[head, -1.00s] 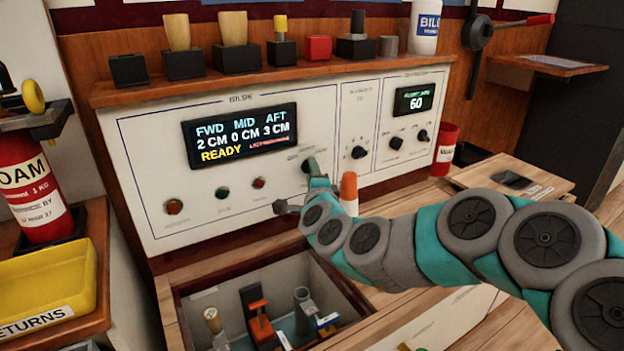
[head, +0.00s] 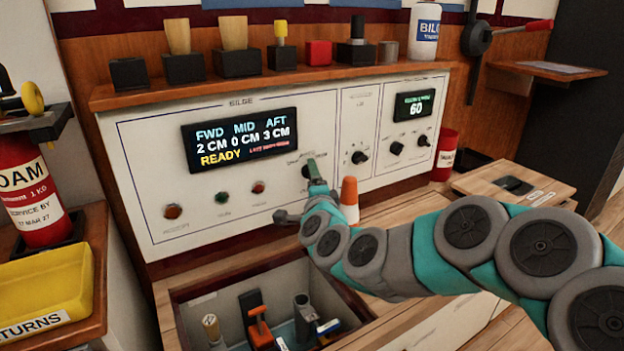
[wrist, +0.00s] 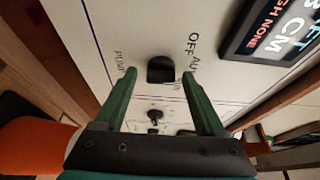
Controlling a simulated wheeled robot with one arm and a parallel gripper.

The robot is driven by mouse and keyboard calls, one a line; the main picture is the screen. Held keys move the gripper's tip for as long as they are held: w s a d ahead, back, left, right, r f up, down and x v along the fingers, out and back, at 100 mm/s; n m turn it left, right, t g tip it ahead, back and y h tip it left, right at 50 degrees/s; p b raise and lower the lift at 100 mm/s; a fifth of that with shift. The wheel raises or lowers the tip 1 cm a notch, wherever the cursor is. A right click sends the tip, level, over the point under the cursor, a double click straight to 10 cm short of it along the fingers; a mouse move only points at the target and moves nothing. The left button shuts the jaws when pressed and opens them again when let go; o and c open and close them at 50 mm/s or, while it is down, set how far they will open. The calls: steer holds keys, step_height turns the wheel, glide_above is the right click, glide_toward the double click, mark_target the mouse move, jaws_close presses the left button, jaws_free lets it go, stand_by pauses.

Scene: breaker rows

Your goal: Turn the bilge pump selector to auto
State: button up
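The bilge panel (head: 150,150) is white, with a display reading READY. Its selector is a black knob (wrist: 160,69), centred in the wrist view, with OFF and a partly hidden AUTO lettered on its right and a word I cannot read clearly on its left. My gripper (wrist: 159,76) has two green fingers, spread apart, one on each side of the knob. Gaps show between fingers and knob, so it is not gripped. In the head view my gripper (head: 316,178) is at the panel and hides part of the selector. I cannot tell where the knob points.
An orange-topped bottle (head: 349,198) stands close beside my wrist. More knobs (head: 396,146) are to the right. Below is an open bin (head: 190,300) with tools. A shelf (head: 200,84) with several items runs above.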

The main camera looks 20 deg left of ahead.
steer(key=shift+s+d, duration=0.1)
steer(key=shift+v, duration=3.75)
steer(key=shift+r, duration=0.1)
steer(key=s+d+f+n+g+h+p, duration=0.2)
steer(key=s+d+f+n+g+p, duration=0.15)
steer(key=s+d+n+g, duration=0.45)
steer(key=s+d+f+n+g+h+p, duration=0.2)
steer(key=s+d+n+g+p, duration=0.25)
steer(key=s+d, duration=0.65)
steer(key=s+d+g+h, duration=0.1)
steer(key=s+d, duration=0.4)
steer(key=s+d+r+g+h+p, duration=0.1)
steer(key=s+d+g, duration=0.1)
steer(key=s+d, duration=0.4)
steer(key=s+d+g+h+p, duration=0.1)
steer(key=s+d+g+h, duration=0.1)
steer(key=s+d, duration=0.3)
steer(key=shift+s+d+r, duration=0.2)
steer(key=shift+s+r, duration=0.15)
steer(key=shift+s, duration=0.35)
